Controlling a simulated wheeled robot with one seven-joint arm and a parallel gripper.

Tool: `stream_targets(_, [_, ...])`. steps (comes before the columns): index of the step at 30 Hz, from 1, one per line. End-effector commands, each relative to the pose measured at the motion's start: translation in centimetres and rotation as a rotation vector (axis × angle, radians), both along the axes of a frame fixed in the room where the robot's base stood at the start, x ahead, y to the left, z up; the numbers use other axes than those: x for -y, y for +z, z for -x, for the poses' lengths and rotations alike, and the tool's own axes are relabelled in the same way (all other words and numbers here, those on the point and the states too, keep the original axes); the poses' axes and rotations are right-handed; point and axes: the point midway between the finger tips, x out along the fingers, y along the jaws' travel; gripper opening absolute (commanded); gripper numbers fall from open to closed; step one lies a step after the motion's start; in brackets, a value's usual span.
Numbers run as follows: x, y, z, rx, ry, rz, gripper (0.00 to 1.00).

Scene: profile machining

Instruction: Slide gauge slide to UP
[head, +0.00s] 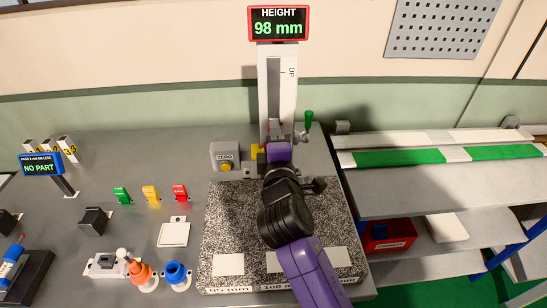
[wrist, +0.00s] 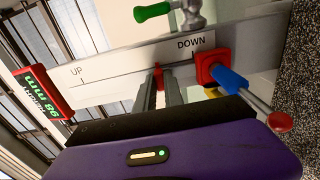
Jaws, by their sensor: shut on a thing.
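The height gauge's pale column (head: 290,85) stands at the back of the speckled plate, with "UP" printed near its top. The display (head: 278,24) on top reads HEIGHT 98 mm. The gauge slide (head: 274,130) is low on the column, partly hidden by my gripper (head: 279,142). In the wrist view the column (wrist: 125,72) lies sideways, with "UP" at left and "DOWN" at right. My gripper's dark fingers (wrist: 164,92) are closed together at the slide, nearer DOWN; a small red part shows by their tips. Their exact contact is partly hidden.
A green-handled lever (head: 309,118) sticks out right of the column. A grey ZERO box (head: 225,156) stands close on the left. The speckled granite plate (head: 225,215) lies below my arm. A shelf rack (head: 440,185) stands at right. Space beside the upper column is clear.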

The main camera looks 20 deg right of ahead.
Motion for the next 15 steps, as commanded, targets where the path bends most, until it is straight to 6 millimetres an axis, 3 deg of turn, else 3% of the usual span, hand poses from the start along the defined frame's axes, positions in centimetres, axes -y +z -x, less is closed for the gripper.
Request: stream_targets(15, [-0.1,2.3,0.0,0.004,0.003,0.0,0.0])
